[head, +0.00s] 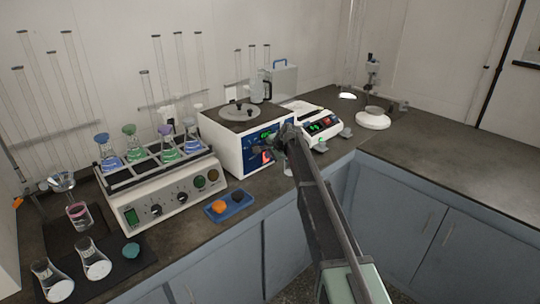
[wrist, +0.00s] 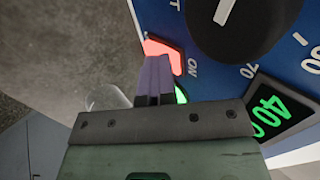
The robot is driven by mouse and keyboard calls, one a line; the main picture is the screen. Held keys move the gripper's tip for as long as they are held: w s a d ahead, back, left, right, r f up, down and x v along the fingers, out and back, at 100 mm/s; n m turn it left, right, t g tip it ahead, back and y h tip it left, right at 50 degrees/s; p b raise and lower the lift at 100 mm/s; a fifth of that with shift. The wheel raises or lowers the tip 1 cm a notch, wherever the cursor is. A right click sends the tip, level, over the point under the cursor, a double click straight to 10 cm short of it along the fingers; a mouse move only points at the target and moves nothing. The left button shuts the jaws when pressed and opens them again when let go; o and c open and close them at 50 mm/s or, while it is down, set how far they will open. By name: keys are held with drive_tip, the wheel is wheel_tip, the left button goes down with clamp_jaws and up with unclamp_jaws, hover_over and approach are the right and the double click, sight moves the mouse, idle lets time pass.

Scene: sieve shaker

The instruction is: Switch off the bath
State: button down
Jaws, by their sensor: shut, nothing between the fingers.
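The bath (head: 226,143) is a white box with a dark top and a blue front panel, standing at the middle of the bench. In the wrist view its panel (wrist: 215,78) carries a black knob (wrist: 232,22), a green lit display (wrist: 268,112) reading about 40, and a red lit switch (wrist: 164,52) beside the word ON. A green lit part shows just below the switch, partly behind the fingers. My gripper (wrist: 155,62) is shut and empty, its fingertips at the switch's edge; I cannot tell whether they touch. In the head view my gripper (head: 280,146) is at the panel's right side.
A shaker with several coloured flasks (head: 165,190) stands left of the bath, and a blue tray (head: 229,207) lies in front. A white device with a display (head: 318,124) stands close on the right. Bench to the far right is clear.

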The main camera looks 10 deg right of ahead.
drive_tip(key=shift+a+r, duration=0.1)
drive_tip(key=shift+r, duration=0.05)
drive_tip(key=s+f+p+v, duration=0.1)
drive_tip(key=p+v, duration=0.8)
drive_tip(key=v, duration=0.4)
drive_tip(key=shift+d+r, duration=0.15)
drive_tip(key=shift+d, duration=0.25)
